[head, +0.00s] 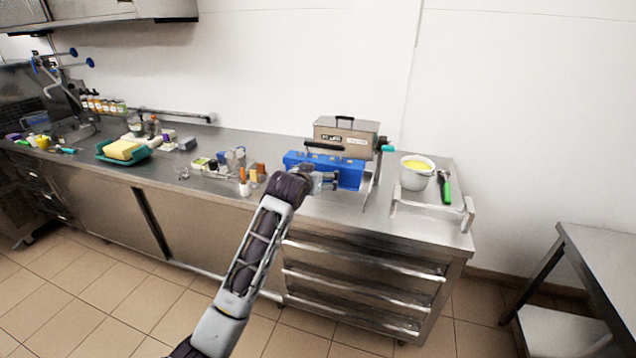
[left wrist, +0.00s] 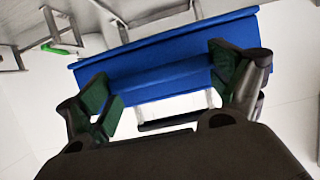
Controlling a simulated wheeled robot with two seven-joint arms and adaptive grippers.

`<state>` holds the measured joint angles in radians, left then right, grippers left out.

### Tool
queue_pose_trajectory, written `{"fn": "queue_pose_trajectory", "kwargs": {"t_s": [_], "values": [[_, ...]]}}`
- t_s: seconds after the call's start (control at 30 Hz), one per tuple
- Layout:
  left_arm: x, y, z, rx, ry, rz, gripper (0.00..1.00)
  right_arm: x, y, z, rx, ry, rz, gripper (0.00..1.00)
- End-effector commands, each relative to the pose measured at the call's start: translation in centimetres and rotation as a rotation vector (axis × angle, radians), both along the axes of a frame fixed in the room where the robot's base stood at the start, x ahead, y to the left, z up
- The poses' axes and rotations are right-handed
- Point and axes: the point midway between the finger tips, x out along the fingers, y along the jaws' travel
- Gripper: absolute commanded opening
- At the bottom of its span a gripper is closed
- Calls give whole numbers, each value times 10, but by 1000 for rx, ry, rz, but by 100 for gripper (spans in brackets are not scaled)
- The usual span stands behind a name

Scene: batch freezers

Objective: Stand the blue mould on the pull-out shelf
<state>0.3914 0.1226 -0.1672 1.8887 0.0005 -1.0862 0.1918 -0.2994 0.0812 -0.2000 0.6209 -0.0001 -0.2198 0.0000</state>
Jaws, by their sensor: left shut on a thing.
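The blue mould (head: 347,176) is a long block in front of the grey metal machine (head: 345,137) on the steel counter. In the left wrist view the blue mould (left wrist: 165,52) spans the picture, slightly tilted. My left gripper (head: 324,182) is at its near side; in the wrist view its green-padded fingers (left wrist: 165,88) are shut on a lower part of the mould. Whether the mould's underside touches anything is hidden. I cannot clearly make out the pull-out shelf; a thin metal support (head: 371,190) shows beside the mould's right end. My right gripper is not in view.
A white tub with yellow contents (head: 416,172) and a green-handled tool (head: 446,188) stand at the right, behind a metal rail (head: 430,205). Small bottles (head: 250,177) stand left of the mould. A teal tray (head: 108,158) is farther left. Counter between is partly clear.

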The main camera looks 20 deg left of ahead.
Motion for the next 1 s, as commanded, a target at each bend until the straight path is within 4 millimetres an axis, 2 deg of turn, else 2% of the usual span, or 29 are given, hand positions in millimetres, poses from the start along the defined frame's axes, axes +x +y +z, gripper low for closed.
{"fn": "queue_pose_trajectory", "kwargs": {"t_s": [0.1,0.37,1.0], "values": [[-7,0,6,0,-5,0,52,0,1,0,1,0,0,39],[-26,1,-3,-2,-2,2,52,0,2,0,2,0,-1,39],[-74,2,-74,-12,-3,14,52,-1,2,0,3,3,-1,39]]}}
